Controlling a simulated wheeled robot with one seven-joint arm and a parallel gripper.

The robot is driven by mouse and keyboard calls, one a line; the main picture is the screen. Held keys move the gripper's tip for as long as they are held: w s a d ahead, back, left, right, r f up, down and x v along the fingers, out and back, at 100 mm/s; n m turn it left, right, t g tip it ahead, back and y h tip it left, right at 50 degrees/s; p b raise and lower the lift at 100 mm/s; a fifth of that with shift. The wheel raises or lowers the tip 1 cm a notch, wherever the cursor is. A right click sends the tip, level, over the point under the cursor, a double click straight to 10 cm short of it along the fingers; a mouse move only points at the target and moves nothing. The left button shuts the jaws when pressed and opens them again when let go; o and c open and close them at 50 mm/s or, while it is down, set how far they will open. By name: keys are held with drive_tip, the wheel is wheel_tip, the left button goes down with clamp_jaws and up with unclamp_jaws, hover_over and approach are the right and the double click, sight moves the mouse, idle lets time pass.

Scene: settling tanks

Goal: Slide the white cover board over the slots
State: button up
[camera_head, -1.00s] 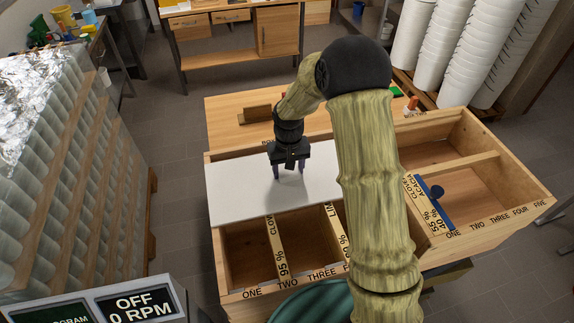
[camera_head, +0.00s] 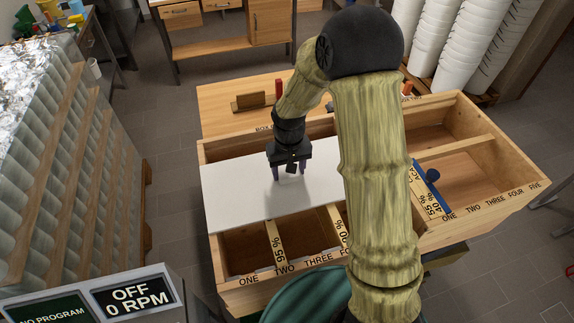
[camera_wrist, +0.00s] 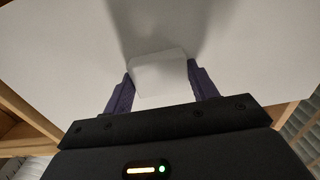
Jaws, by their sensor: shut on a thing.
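The white cover board (camera_head: 240,190) lies flat across the left compartments of a wooden box (camera_head: 481,120). It covers the middle band, leaving the front of the slots (camera_head: 246,250) open and a strip open behind it. Its right part is hidden by my arm. My gripper (camera_head: 289,176) points down at the board. In the wrist view my gripper (camera_wrist: 160,90) has its purple fingers on both sides of a pale raised grip (camera_wrist: 158,72) on the board and is shut on it.
Labelled divider strips (camera_head: 274,243) stand in the front slots. A blue piece with a round knob (camera_head: 433,176) is in the right part of the box. A control panel (camera_head: 130,296) reading OFF 0 RPM is at lower left. Stacked white tubs (camera_head: 440,45) stand at the back right.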

drive_tip(key=s+d+b, duration=0.2)
drive_tip(key=s, duration=1)
drive_tip(key=shift+s+d, duration=0.3)
drive_tip(key=shift+s, duration=0.1)
idle(0.9)
idle(0.5)
drive_tip(key=o, duration=1.3)
drive_tip(key=shift+r, duration=0.15)
wheel_tip(320, 180, up, 17)
drive_tip(key=b, duration=0.1)
